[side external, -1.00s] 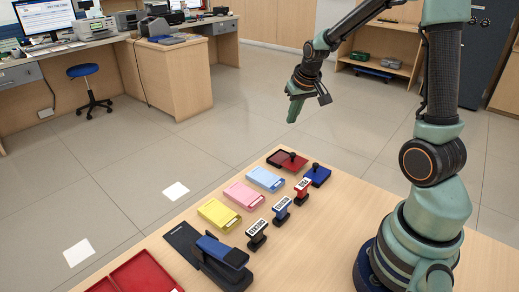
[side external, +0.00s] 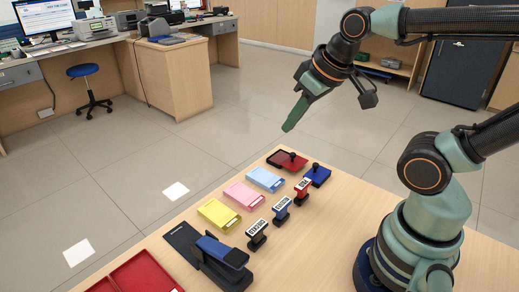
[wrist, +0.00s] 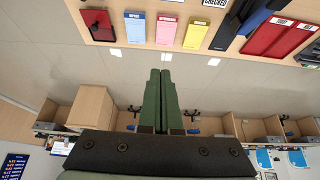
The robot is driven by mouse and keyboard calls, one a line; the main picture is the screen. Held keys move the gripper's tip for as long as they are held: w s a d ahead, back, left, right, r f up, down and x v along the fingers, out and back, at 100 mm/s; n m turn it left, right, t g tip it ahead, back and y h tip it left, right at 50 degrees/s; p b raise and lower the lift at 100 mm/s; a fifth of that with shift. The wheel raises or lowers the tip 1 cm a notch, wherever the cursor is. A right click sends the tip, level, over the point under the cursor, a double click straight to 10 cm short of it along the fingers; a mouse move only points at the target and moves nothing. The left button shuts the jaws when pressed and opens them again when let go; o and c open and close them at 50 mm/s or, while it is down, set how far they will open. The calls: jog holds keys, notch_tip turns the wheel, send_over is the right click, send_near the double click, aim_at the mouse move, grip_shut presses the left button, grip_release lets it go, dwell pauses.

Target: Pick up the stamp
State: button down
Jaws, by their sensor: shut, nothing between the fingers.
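Three upright stamps stand in a row on the counter in the side view: a black one (side external: 257,233), a blue one (side external: 282,209) and a red one (side external: 302,190). Each has a white label on top. In the wrist view only the black stamp's label (wrist: 215,4), reading "CHECKED", shows clearly at the top edge. My gripper (side external: 288,128) is shut and empty. It hangs in the air above and beyond the counter's far edge, well apart from the stamps. Its green fingers (wrist: 160,72) are together in the wrist view.
Yellow (side external: 219,214), pink (side external: 243,195) and light-blue (side external: 265,179) pads lie beside the stamps. Red (side external: 293,160) and blue (side external: 317,175) pads with dark knobs lie at the far end. A stapler-like device (side external: 222,262) and red tray (side external: 140,274) stand nearer. Bare counter lies right of the stamps.

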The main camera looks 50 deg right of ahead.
dwell(0.3)
jog(key=c, duration=0.5)
grip_release()
jog(key=m+g, duration=0.6)
jog(key=m, duration=1.2)
send_over(303, 183)
notch_tip(303, 183, down, 12)
jog(key=shift+d+f, duration=0.1)
jog(key=shift+f, duration=6)
